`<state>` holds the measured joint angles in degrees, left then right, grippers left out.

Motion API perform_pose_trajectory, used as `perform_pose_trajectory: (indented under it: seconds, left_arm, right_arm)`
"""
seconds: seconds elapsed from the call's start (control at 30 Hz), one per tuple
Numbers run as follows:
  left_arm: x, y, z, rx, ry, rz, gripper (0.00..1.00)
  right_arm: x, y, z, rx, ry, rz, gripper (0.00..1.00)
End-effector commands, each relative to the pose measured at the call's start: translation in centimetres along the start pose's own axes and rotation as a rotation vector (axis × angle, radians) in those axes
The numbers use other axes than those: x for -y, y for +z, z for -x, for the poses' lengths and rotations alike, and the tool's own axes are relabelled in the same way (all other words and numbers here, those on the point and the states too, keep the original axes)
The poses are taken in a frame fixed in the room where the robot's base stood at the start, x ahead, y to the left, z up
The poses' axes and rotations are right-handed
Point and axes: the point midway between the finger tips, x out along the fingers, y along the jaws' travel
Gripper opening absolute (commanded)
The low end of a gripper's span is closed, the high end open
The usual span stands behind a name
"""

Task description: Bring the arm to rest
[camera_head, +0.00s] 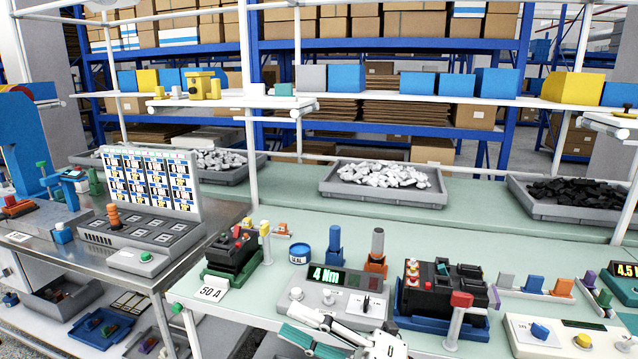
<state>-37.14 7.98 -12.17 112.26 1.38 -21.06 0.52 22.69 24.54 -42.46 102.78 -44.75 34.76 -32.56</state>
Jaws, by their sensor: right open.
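My right gripper (288,323) is low in the head view, at the front edge of the green bench (240,309). Its two fingers point left and are apart, with nothing seen between them. It is in front of the grey tester box (330,299), whose display reads 4 Nm. I cannot tell how high it is above the bench. A large black breaker (425,299) sits in a blue holder to the right of the gripper. A smaller black breaker (232,250) sits in a green holder to the left, behind a 50 A card (212,292). My left gripper is not in view.
A red-topped post (456,322) and a white button box (560,336) stand on the right. Orange and blue screwdriver-like tools (376,251) stand behind the tester. Grey trays (330,184) line the back. A steel side table (70,236) is at the left.

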Motion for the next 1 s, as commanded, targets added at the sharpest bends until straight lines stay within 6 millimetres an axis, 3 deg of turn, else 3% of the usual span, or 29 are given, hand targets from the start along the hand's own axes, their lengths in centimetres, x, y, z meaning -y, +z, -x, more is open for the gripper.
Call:
perform_pose_trajectory:
  seconds: [0.17,0.27,0.43,0.57,0.7,0.83,1.0]
  left_arm:
    - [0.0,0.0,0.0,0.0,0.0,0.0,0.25]
    - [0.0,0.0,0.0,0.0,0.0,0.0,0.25]
    - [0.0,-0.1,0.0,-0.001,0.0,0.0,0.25]
    - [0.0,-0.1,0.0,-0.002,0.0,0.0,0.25]
    - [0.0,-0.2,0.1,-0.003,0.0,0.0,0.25]
    - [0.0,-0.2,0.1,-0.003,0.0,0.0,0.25]
    - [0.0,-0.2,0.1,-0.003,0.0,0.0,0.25]
  right_arm:
    - [4.1,2.0,4.5,0.316,0.015,-0.326,0.42]
    - [7.2,2.7,8.2,0.496,0.013,-0.507,0.42]
    - [13.4,1.6,16.2,0.809,-0.002,-0.816,0.42]
    - [18.1,-1.4,23.2,1.049,-0.022,-1.039,0.42]
    - [22.0,-6.1,30.2,1.278,-0.045,-1.237,0.42]
    - [24.1,-10.2,34.9,1.438,-0.062,-1.366,0.42]
    - [25.2,-13.4,38.0,1.546,-0.073,-1.45,0.42]
